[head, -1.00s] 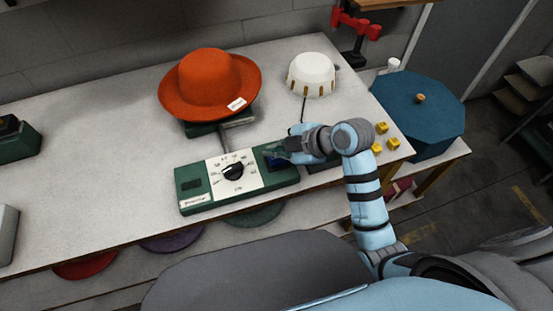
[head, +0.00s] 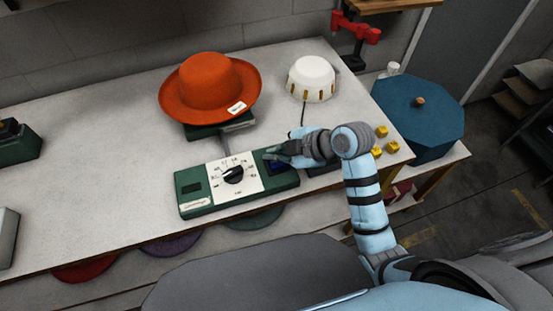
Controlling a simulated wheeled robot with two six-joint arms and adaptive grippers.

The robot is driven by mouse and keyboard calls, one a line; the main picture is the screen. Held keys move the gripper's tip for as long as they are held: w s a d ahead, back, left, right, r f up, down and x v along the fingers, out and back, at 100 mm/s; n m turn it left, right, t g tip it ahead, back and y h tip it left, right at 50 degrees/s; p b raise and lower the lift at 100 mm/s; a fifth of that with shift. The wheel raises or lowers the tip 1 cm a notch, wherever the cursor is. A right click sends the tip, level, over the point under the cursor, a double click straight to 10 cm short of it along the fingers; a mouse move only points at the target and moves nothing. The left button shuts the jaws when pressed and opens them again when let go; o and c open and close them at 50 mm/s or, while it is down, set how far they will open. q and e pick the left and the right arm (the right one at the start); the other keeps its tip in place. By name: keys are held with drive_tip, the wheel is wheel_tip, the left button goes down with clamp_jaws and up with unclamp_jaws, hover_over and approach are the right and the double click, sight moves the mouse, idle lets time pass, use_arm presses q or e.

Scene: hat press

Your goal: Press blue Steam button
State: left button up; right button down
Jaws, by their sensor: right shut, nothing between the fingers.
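The green control box (head: 195,205) lies at the front of the table, with a white dial plate and a black knob (head: 233,174) in its middle. The blue Steam button (head: 276,166) is at the box's right end, partly hidden by my right gripper. My right gripper (head: 268,157) is shut and empty, its fingertips over or at the button's far edge. I cannot tell whether they touch it. My left gripper is not in view.
An orange hat (head: 210,88) sits on a green stand behind the box. A white domed piece (head: 312,79) stands at the back right. Yellow blocks (head: 381,131) lie right of my arm, near a blue octagonal lid (head: 418,105). The table's left middle is clear.

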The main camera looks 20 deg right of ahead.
sight(276, 164)
drive_tip(key=shift+f, duration=0.1)
drive_tip(key=shift+f, duration=0.35)
drive_tip(key=shift+f+b, duration=0.3)
drive_tip(key=shift+f, duration=0.2)
idle(0.8)
drive_tip(key=shift+r, duration=0.1)
drive_tip(key=shift+r+p, duration=0.85)
drive_tip(key=shift+p, duration=0.3)
drive_tip(key=shift+r, duration=0.1)
wheel_tip(276, 164, up, 5)
drive_tip(key=p, duration=0.5)
drive_tip(key=shift+p, duration=0.3)
